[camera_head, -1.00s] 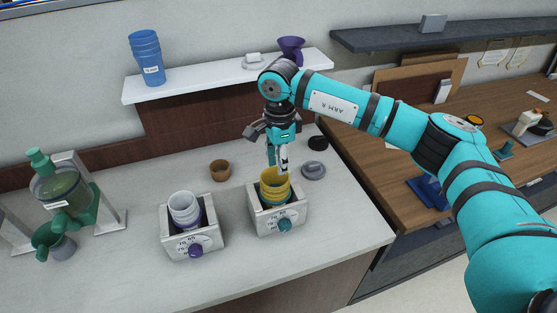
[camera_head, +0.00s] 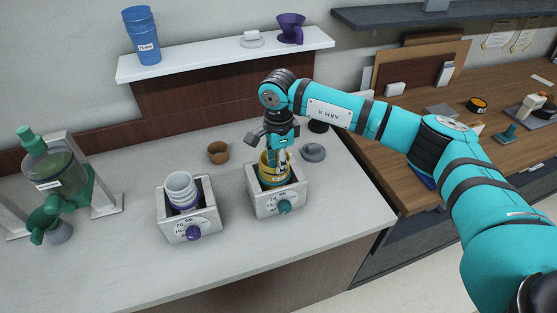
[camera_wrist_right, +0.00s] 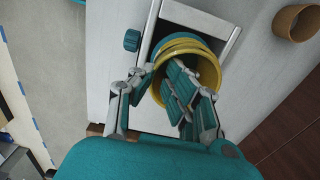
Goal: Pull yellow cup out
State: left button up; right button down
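The yellow cup (camera_head: 266,172) sits at the top of a nested stack in the right white box with a teal knob (camera_head: 284,207). It also shows in the right wrist view (camera_wrist_right: 213,68) with a teal rim beside it. My right gripper (camera_head: 275,165) points down at the cup. In the right wrist view its fingers (camera_wrist_right: 158,88) are spread: one is at the cup's left rim, the others reach inside the mouth. A gap shows between them; contact with the wall cannot be told. My left gripper is not in view.
A left box with a purple knob (camera_head: 194,233) holds white cups (camera_head: 181,187). A brown cup (camera_head: 218,153) and a grey lid (camera_head: 313,152) stand nearby. A green dispenser (camera_head: 55,175) is at the left. Blue cups (camera_head: 142,35) stand on the white shelf (camera_head: 200,58). The front counter is clear.

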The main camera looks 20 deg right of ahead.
jog(key=shift+r, duration=0.75)
dwell(0.5)
notch_tip(320, 180, up, 4)
jog(key=shift+f+p, duration=0.25)
jog(key=shift+p, duration=0.25)
dwell(0.6)
